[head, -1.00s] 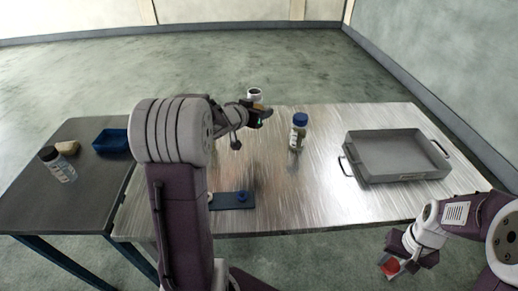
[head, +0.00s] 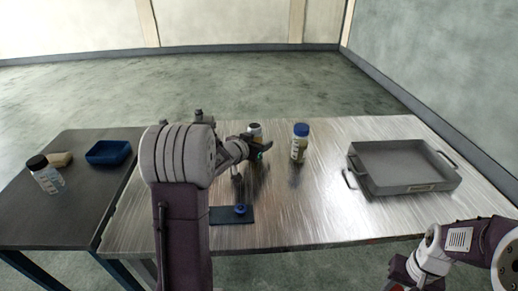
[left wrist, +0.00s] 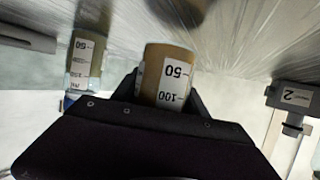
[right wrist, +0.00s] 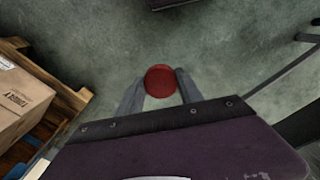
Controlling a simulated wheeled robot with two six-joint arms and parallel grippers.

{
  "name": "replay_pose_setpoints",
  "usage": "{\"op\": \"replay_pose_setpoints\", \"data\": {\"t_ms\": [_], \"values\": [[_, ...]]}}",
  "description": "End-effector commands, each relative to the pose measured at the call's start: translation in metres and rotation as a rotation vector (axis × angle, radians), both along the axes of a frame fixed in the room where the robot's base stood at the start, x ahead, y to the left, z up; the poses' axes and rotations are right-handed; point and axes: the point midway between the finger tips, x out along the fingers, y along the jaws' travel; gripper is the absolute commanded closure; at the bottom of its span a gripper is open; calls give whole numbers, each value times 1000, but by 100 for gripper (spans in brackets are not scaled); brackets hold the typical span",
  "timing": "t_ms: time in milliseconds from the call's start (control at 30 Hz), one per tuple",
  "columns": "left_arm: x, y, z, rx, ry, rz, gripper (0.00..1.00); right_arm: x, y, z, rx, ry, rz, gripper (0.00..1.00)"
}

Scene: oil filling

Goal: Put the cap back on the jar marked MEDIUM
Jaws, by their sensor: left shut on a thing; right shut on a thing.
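My left gripper (left wrist: 165,95) is shut around an open-topped jar (left wrist: 168,68) with a white scale label and brownish contents; this jar also shows in the head view (head: 254,129). A similar jar with a blue cap (head: 300,143) stands upright to its right, and also shows in the left wrist view (left wrist: 83,62). I cannot read the word MEDIUM on either jar. My right gripper (right wrist: 160,85) is shut on a round red cap (right wrist: 160,81), held off the table's near right side. A blue cap (head: 240,209) lies on a dark pad (head: 222,216).
A grey metal tray (head: 400,185) with handles sits at the right of the metal table (head: 310,215). On the dark side table (head: 70,215) are a blue bin (head: 108,153), a tan lump (head: 60,159) and a dark-capped jar (head: 48,178). The table's middle front is clear.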

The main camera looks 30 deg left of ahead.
Motion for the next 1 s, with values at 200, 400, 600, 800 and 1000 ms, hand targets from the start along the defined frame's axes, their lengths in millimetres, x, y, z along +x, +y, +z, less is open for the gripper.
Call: {"op": "replay_pose_setpoints", "data": {"t_ms": [200, 400, 600, 800, 1000], "values": [[0, 0, -12, 0, -1, 0, 100, 0, 0, -7, 0, 0, 0, 94], [0, 0, -14, 0, -1, 0, 100, 0, 0, -9, 0, 0, 0, 94], [0, 0, -15, 0, 0, 0, 27, 0, 0, -9, 0, 0, 0, 94], [0, 0, -15, 0, 0, 0, 27, 0, 0, -9, 0, 0, 0, 94], [-13, 1, -4, 1, -1, 2, 27, 0, 0, -1, 0, 0, 0, 94]]}}
